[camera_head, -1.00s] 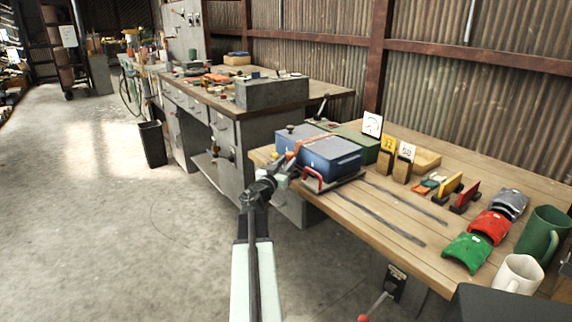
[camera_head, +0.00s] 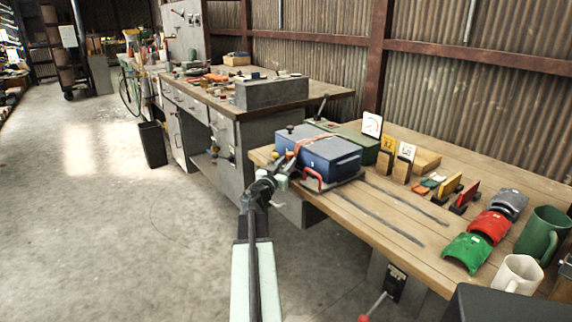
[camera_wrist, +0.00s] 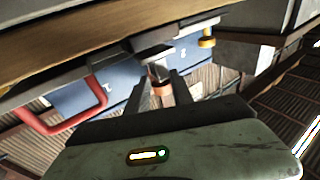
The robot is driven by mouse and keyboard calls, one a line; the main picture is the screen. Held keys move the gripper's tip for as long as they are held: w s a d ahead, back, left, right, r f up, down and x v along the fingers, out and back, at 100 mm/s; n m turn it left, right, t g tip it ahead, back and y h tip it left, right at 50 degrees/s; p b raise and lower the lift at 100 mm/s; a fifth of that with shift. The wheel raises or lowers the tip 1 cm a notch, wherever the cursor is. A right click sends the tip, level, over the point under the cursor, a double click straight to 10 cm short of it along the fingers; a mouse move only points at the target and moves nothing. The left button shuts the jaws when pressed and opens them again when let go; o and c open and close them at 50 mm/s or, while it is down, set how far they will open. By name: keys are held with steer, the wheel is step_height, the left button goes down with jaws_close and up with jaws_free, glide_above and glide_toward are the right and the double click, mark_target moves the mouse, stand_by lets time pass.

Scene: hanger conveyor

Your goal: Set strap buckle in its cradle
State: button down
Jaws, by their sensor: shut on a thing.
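In the wrist view my gripper (camera_wrist: 160,88) is shut on a small orange-brown piece with a grey tip, the strap buckle (camera_wrist: 161,87). The blue box (camera_wrist: 120,85) and red handle (camera_wrist: 65,125) show behind. A grey bracket (camera_wrist: 155,47) lies just beyond the fingertips; I cannot tell whether it is the cradle.
The bench (camera_head: 400,215) also holds a green case (camera_head: 365,145), small sign stands, green, red and grey curved pieces (camera_head: 488,228), a green mug (camera_head: 543,235) and a white mug (camera_head: 518,273). Open floor (camera_head: 110,230) lies to the left. A black bin (camera_head: 152,145) stands by the farther workbench.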

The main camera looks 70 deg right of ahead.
steer(key=shift+f, duration=0.15)
steer(key=shift+f+b, duration=1)
steer(key=shift+b, duration=0.1)
steer(key=c, duration=1)
jaws_free()
steer(key=shift+c, duration=0.2)
steer(key=a, duration=0.7)
steer(key=shift+w+a+f+b, duration=0.35)
steer(key=shift+w+f+b, duration=0.05)
steer(key=shift+f+b, duration=0.05)
steer(key=shift+w, duration=0.1)
